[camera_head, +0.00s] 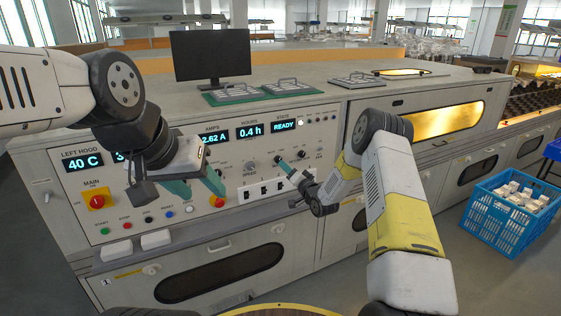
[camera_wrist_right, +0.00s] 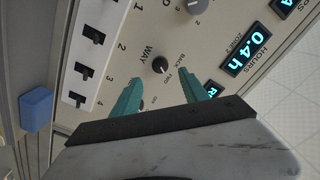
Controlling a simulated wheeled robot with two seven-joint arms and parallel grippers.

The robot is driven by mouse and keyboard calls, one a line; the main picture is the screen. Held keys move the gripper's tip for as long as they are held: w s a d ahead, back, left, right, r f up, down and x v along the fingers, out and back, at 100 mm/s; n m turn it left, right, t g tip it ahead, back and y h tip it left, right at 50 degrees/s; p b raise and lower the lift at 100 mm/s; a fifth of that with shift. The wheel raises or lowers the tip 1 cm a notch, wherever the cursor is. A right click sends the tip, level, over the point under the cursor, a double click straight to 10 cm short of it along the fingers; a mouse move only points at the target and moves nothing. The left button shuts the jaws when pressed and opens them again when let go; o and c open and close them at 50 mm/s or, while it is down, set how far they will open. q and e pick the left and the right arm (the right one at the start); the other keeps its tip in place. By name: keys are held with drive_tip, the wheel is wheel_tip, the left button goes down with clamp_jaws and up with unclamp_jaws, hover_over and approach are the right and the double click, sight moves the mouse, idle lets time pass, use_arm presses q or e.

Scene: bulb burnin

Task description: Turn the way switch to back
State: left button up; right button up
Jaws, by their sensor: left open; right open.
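The way switch (camera_wrist_right: 160,65) is a small black round knob on the grey panel, labelled WAY, with BACK and FWD marked beside it. A small pale mark on the knob seems to face the FWD side, but it is too small to be sure. My right gripper (camera_wrist_right: 163,84) is open, its two teal fingers apart with the knob between and just beyond their tips; contact cannot be told. In the head view my right gripper (camera_head: 284,167) hides much of that panel spot. My left gripper (camera_head: 199,190) is open and empty in front of the panel's left part.
A red-and-yellow main switch (camera_head: 97,201) and several coloured buttons are at the panel's left. A row of rocker switches (camera_wrist_right: 83,73) lies beside the way switch. A larger knob (camera_head: 250,167) is close by. A blue crate (camera_head: 500,228) stands on the floor at right.

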sight(279, 160)
drive_tip(key=x, duration=0.7)
drive_tip(key=shift+c, duration=0.4)
clamp_jaws()
